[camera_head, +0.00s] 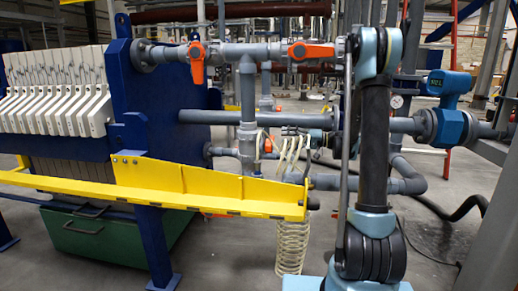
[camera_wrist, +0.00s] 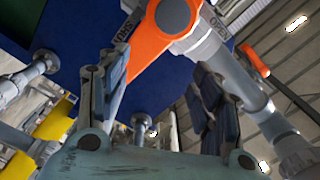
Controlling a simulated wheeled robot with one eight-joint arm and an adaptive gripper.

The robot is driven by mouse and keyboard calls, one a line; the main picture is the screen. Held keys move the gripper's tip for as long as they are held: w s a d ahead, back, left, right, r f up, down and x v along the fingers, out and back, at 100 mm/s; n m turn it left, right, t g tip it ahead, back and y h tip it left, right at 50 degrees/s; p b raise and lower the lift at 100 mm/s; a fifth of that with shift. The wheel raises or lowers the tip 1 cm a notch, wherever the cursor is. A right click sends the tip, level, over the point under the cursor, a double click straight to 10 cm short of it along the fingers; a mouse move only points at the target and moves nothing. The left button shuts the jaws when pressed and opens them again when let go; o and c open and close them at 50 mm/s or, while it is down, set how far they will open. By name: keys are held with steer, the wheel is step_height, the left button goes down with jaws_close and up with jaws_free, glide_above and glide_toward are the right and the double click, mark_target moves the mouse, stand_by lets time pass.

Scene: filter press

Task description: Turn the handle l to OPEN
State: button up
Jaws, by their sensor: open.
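Two orange valve handles sit on the grey upper pipe in the head view. The left handle (camera_head: 197,62), beside the blue plate, points down across the pipe. The right handle (camera_head: 311,51) lies along the pipe. In the wrist view, a large orange handle (camera_wrist: 150,50), apparently the left one, slants from its round grey hub at the top down to the left finger. An "OPEN" label shows right of the hub. My gripper (camera_wrist: 160,76) is open, with the handle's lower end close to its left finger, which partly hides it. I cannot tell whether they touch. My gripper is not visible in the head view.
The blue plate (camera_head: 170,130) of the press stands behind the left handle. A yellow rail (camera_head: 210,185) runs below. Grey pipes and a blue meter (camera_head: 450,125) are at right. In the wrist view, another orange handle (camera_wrist: 255,62) shows beyond the right finger.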

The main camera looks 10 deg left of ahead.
steer(key=a+f+m, duration=0.1)
steer(key=a+m, duration=0.1)
steer(key=w+a+m, duration=0.1)
steer(key=a+m, duration=0.1)
steer(key=a, duration=0.1)
steer(key=a+f+m, duration=0.1)
steer(key=a, duration=0.1)
steer(key=shift+w+a+f+m, duration=0.2)
steer(key=shift+a+f+m, duration=0.1)
steer(key=shift+m, duration=0.1)
steer(key=c, duration=1.3)
